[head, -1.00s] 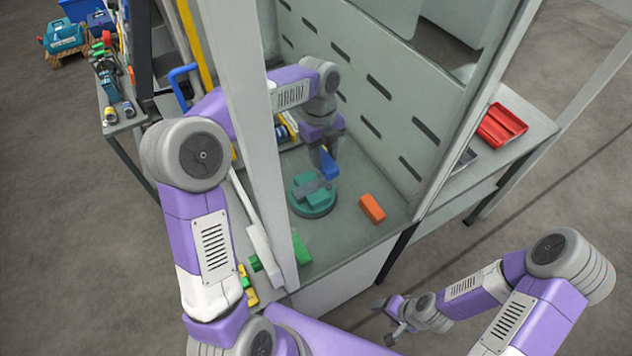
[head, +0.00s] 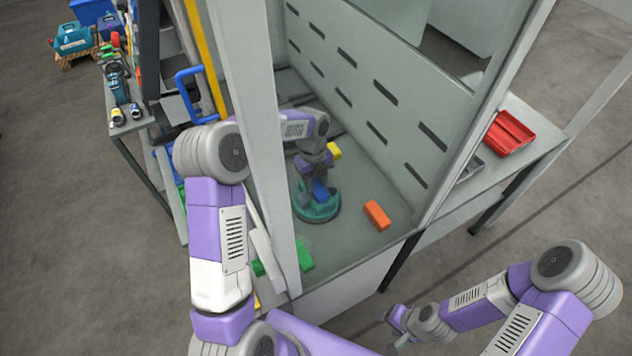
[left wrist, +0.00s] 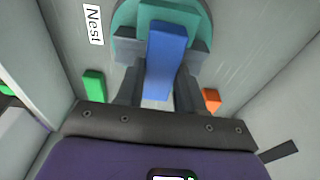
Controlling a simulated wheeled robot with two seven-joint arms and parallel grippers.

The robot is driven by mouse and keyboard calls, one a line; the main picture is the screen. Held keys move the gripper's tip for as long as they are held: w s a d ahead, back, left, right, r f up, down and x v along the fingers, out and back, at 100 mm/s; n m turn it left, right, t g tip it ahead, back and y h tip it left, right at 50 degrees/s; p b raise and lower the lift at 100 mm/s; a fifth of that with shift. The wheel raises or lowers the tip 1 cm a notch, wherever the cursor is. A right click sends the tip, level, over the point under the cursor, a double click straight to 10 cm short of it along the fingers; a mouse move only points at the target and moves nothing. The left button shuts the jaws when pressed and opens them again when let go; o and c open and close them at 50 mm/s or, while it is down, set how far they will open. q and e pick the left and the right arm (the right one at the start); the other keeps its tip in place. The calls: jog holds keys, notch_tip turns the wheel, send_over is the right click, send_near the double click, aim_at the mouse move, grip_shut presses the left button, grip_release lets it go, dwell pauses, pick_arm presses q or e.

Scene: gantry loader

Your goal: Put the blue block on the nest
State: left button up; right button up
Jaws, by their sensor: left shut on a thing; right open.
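The blue block (head: 320,188) is held in my left gripper (head: 317,184), upright over the round teal nest (head: 318,212). In the left wrist view the blue block (left wrist: 166,55) sits between the grey fingers of my left gripper (left wrist: 160,78), and the teal nest (left wrist: 128,22) shows behind it. I cannot tell whether the block's lower end touches the nest. A white label reading "Nest" (left wrist: 94,25) lies beside the nest. My right gripper (head: 396,343) is open and empty, low outside the enclosure.
An orange block (head: 377,215) lies right of the nest, a green block (head: 304,256) in front, and a yellow block (head: 334,151) behind my left gripper. A grey post (head: 258,130) stands close to my left arm. A red tray (head: 508,133) is on the right shelf.

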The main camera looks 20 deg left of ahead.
pick_arm(q)
jog(key=shift+f, duration=0.15)
jog(key=o, duration=1.1)
jog(key=shift+c, duration=0.2)
notch_tip(320, 180, up, 12)
jog(key=a+p, duration=0.1)
jog(key=shift+w+r+p, duration=0.2)
jog(key=shift+w+p, duration=0.1)
jog(key=shift+w, duration=0.15)
jog(key=shift+s+f, duration=0.1)
